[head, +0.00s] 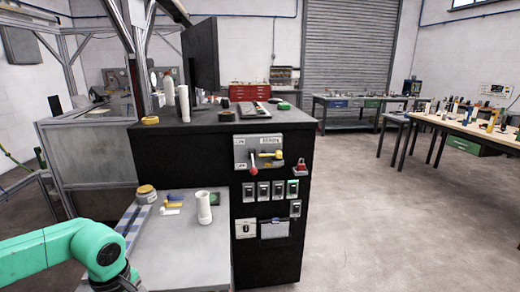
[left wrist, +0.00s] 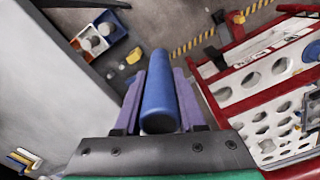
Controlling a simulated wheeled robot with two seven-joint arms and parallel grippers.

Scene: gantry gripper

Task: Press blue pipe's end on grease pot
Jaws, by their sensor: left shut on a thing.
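The blue pipe (left wrist: 157,85) is held lengthwise between the purple fingers of my left gripper (left wrist: 160,100), in the left wrist view. Its far end points away from the gripper and touches nothing that I can see. In the head view my green left arm comes in at lower left; its gripper and the pipe are below the frame. A small jar with a brownish-yellow lid (head: 146,194), which looks like the grease pot, stands upright at the back left of the grey worktop (head: 180,262). It is apart from my arm. My right gripper is not in view.
A white cylinder (head: 204,207) stands on the worktop, with small blue and yellow pieces (head: 173,204) beside the jar. A black cabinet (head: 270,210) rises behind and right. The wrist view shows a red-framed rack with holes (left wrist: 265,95) at right and a parts tray (left wrist: 98,40) at upper left.

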